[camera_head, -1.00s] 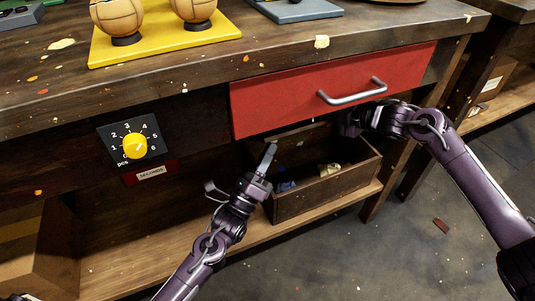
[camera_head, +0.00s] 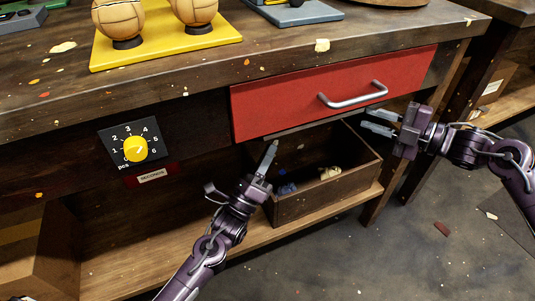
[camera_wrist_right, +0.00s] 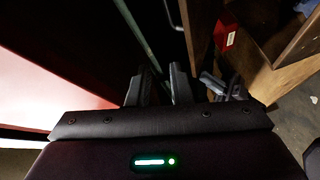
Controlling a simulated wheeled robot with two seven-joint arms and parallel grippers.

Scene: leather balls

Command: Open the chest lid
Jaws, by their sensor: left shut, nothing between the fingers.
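The wooden chest (camera_head: 330,198) stands on the low shelf under the red drawer, with its top open. Small blue and cream items show inside it. A dark panel that looks like its raised lid (camera_head: 312,128) rises at the back, its top edge just under the drawer. My left gripper (camera_head: 269,156) is shut and empty, its fingers pointing up in front of the chest's left end. My right gripper (camera_head: 374,121) is open and empty, right of the chest and below the drawer handle, fingers pointing left. The right wrist view shows its two fingers apart (camera_wrist_right: 158,85).
The red drawer (camera_head: 290,101) with its metal handle (camera_head: 353,98) is shut above the chest. A dial (camera_head: 135,149) is on the bench front at left. The lower shelf (camera_head: 235,240) is clear left of the chest. Balls stand on a yellow board (camera_head: 165,46) on the bench.

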